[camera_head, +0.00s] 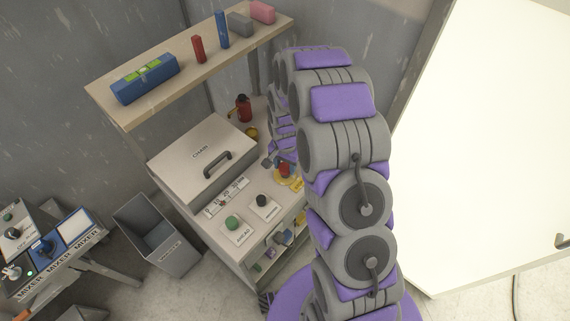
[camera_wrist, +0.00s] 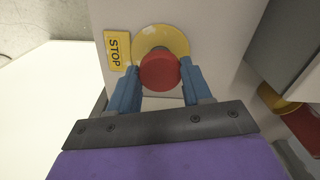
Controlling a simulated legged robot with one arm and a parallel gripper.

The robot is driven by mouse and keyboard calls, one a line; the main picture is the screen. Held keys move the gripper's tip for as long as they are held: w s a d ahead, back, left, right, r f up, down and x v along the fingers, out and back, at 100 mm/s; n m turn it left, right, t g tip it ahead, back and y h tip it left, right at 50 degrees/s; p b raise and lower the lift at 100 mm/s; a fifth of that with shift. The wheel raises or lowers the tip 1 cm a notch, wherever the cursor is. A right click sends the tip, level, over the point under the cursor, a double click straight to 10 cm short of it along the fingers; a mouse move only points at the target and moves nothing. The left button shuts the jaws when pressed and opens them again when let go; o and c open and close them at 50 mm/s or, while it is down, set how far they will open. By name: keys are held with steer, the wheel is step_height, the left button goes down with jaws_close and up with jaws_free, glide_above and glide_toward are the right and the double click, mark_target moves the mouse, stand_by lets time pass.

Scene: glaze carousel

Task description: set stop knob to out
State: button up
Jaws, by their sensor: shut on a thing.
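The stop knob (camera_wrist: 160,71) is a round red button on a yellow round base (camera_wrist: 160,40), beside a yellow STOP label (camera_wrist: 117,51) in the wrist view. My gripper (camera_wrist: 161,76) has its two blue fingers on either side of the red knob, shut on it. In the head view the red knob (camera_head: 285,169) shows at the right of the white cabinet top, with my gripper (camera_head: 276,162) at it, partly hidden by my arm. I cannot tell whether the knob is in or out.
A green button (camera_head: 232,223) and a black knob (camera_head: 262,200) stand on the same white cabinet (camera_head: 215,238). A lidded box with a handle (camera_head: 216,162) is to the left. A red bottle (camera_head: 243,108) stands behind. A shelf (camera_head: 180,88) overhangs the back.

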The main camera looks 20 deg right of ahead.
mark_target(285, 167)
jaws_close()
steer(key=shift+w+r+p, duration=0.1)
steer(key=shift+r+p, duration=0.55)
steer(key=shift+r, duration=0.3)
steer(key=o, duration=1.1)
jaws_free()
steer(key=shift+o, duration=0.2)
step_height(285, 167, up, 17)
steer(key=p, duration=0.2)
steer(key=shift+r, duration=0.1)
